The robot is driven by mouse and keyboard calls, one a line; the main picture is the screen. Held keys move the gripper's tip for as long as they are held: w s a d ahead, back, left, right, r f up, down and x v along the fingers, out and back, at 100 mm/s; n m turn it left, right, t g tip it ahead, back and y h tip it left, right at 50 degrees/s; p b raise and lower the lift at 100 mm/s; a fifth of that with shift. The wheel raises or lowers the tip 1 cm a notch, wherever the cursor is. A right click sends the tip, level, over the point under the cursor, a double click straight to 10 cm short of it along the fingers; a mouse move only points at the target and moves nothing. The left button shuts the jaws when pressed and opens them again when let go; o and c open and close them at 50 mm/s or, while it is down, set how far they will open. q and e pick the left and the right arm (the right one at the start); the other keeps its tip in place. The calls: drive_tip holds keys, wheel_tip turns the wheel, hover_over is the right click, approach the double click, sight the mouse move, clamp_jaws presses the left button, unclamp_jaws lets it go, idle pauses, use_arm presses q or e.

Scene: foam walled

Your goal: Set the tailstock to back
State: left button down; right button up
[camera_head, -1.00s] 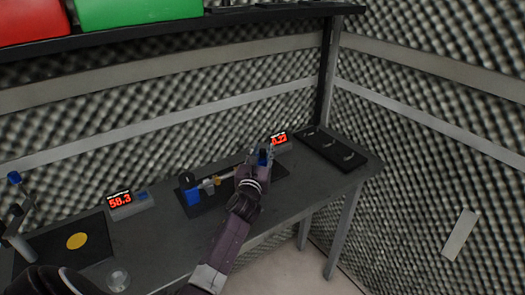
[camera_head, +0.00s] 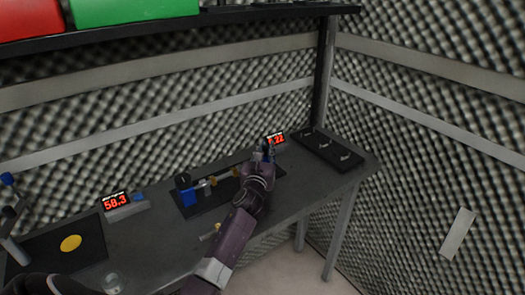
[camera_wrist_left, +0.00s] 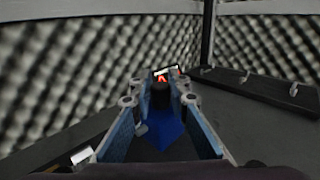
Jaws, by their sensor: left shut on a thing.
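The tailstock is a blue block, largely hidden between the fingers of my left gripper (camera_head: 263,152). In the left wrist view the fingers (camera_wrist_left: 160,125) stand on both sides of the blue tailstock (camera_wrist_left: 170,134), which has a dark round knob beyond it. The gripper is shut on it at the right part of the small lathe's black base (camera_head: 190,208). The blue headstock (camera_head: 187,196) is at the base's left end. A grey cylinder and brass-coloured parts (camera_head: 217,177) lie between the two. My right gripper is not in view.
A red readout (camera_head: 275,139) stands just behind my left gripper. A black rack with several hooks (camera_head: 330,150) lies to the right. Another readout (camera_head: 116,202) and a black mat with a yellow disc (camera_head: 70,243) are at the left. Foam walls close the bench's back and right.

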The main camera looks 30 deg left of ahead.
use_arm(q)
drive_tip(key=c, duration=2.2)
unclamp_jaws()
drive_tip(key=shift+w+d+r, duration=0.1)
drive_tip(key=shift+r, duration=0.05)
drive_tip(key=o, duration=0.4)
drive_tip(key=shift+w+d, duration=0.1)
drive_tip(key=shift+w, duration=0.1)
drive_tip(key=shift+s, duration=0.15)
drive_tip(key=v, duration=1.2)
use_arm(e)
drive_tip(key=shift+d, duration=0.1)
